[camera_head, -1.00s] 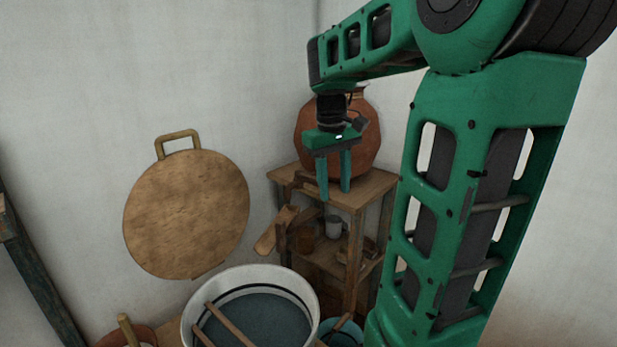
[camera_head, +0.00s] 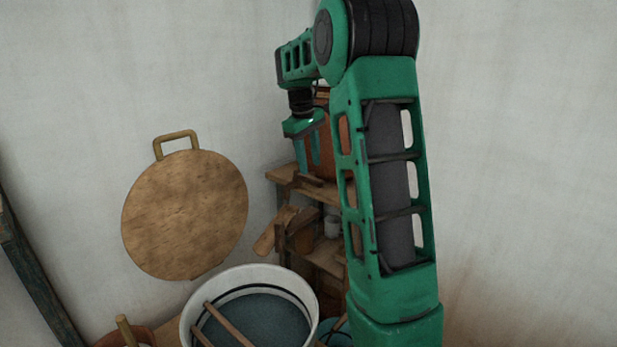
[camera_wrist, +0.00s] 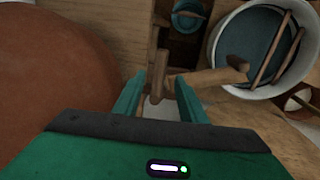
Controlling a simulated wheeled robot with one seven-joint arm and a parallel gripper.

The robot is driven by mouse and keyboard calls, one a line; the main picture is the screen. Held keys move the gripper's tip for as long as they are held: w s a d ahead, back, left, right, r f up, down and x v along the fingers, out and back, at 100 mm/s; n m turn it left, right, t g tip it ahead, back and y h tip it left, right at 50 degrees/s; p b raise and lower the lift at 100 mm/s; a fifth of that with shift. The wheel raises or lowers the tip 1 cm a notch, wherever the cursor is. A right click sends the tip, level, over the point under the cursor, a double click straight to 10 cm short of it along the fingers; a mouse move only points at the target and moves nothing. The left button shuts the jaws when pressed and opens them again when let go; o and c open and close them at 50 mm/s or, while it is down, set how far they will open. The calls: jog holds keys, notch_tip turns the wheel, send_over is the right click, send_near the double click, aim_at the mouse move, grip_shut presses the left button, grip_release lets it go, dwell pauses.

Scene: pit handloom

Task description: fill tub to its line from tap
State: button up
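The white tub (camera_head: 309,290) stands at the bottom of the head view. It holds dark blue-grey water (camera_head: 262,318), with a dark line around its inner wall above the water. The tub also shows at upper right in the wrist view (camera_wrist: 236,91). A wooden tap (camera_head: 270,238) juts from the stand toward the tub. In the wrist view its upright handle (camera_wrist: 157,84) is between my fingers and its spout (camera_wrist: 215,75) points right. My gripper (camera_head: 308,172) is open, its fingers (camera_wrist: 158,88) either side of the handle; contact cannot be told. No stream shows.
A big clay pot (camera_head: 326,160) stands on the wooden stand (camera_head: 283,174), partly behind my arm. Two sticks (camera_head: 228,324) lie across the tub. A small blue bucket (camera_wrist: 187,18) stands beneath the stand. A round wooden board (camera_head: 185,215) is at the wall.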

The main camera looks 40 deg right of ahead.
aim_at(312, 178)
jog(key=shift+d+f, duration=0.2)
jog(key=shift+f, duration=0.65)
jog(key=shift+d+f, duration=0.15)
jog(key=shift+f, duration=0.7)
jog(key=shift+d+f, duration=0.2)
jog(key=shift+f, duration=0.65)
jog(key=shift+c, duration=0.7)
grip_shut()
